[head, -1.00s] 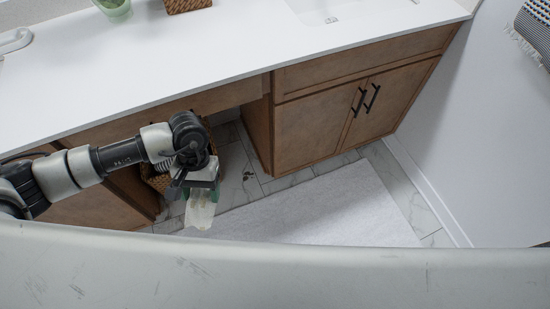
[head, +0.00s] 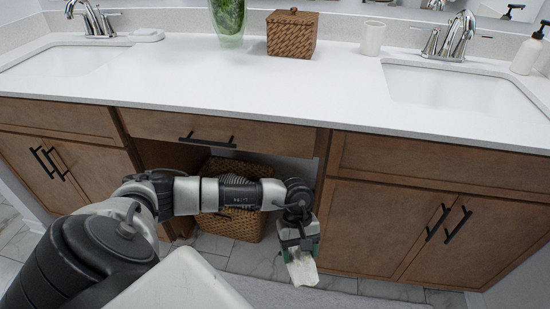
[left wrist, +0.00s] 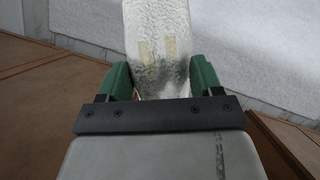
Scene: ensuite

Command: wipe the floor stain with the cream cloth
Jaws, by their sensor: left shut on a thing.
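The cream cloth (head: 303,271) hangs from my left gripper (head: 300,250), at the lower middle of the head view, in front of the vanity. In the left wrist view the cloth (left wrist: 158,35) is pinched between the two green fingers of the gripper (left wrist: 160,80) and extends beyond them. The gripper is shut on it and points down above the floor (head: 255,258). I cannot make out the floor stain in either current view; a small dark spot on the tiles shows only in the earlier head view. My right gripper is not in view.
The wooden vanity (head: 365,220) with its white countertop (head: 290,85) stands close behind the gripper. A wicker basket (head: 232,228) sits in its open bay, behind my left arm. A white mat (head: 345,297) lies on the marble tiles in front.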

